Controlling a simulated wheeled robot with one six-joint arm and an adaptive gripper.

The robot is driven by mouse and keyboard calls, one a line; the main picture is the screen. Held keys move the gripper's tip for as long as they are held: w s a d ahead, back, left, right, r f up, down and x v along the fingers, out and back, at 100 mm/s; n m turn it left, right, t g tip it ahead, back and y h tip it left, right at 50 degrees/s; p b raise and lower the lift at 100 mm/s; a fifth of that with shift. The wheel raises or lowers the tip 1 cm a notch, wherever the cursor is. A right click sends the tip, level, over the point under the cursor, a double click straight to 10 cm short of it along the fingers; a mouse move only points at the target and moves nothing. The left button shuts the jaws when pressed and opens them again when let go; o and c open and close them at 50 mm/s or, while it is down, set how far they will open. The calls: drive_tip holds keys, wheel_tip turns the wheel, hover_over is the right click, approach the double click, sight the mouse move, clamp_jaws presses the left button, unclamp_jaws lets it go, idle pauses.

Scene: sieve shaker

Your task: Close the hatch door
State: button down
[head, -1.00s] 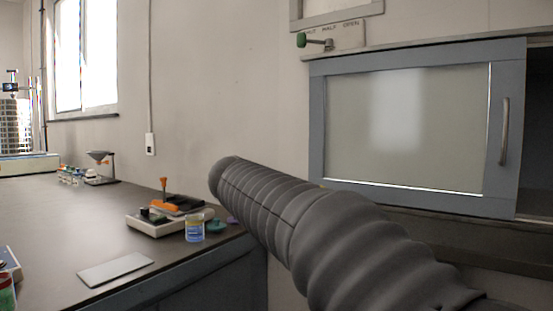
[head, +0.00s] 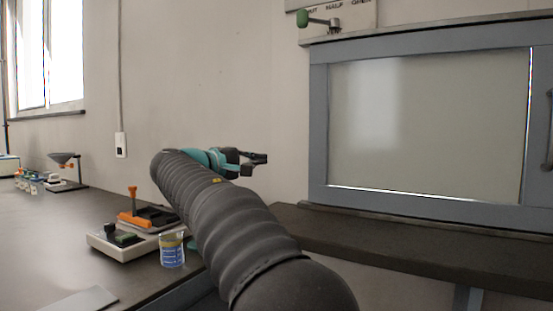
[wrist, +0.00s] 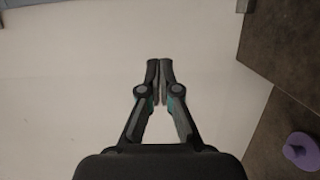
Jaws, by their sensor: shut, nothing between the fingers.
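The hatch door (head: 318,120) has a blue-grey frame around a pale, frosted panel and fills the right of the head view. Its curved handle (head: 549,130) is partly cut off by the right picture edge. Whether a gap stands open to its right cannot be seen now. My gripper (head: 262,160) is left of the door, apart from it, pointing right in front of the wall. In the wrist view my gripper (wrist: 160,64) is shut with its fingertips together and nothing between them. The handle does not show there.
A dark ledge (head: 400,240) runs below the door. A lever with a green knob (head: 303,18) sits above it. The bench at left carries a scale (head: 122,245) and a labelled beaker (head: 172,250). A purple round object (wrist: 300,148) shows in the wrist view.

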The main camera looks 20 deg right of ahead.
drive_tip(key=x, duration=0.6)
drive_tip(key=p+x, duration=0.1)
drive_tip(key=x, duration=0.2)
drive_tip(key=shift+s+d, duration=0.15)
drive_tip(key=shift+d, duration=0.25)
drive_tip(key=shift+s+d, duration=1)
drive_tip(key=shift+s, duration=0.1)
drive_tip(key=shift+s+d+b, duration=0.3)
drive_tip(key=shift+s, duration=0.1)
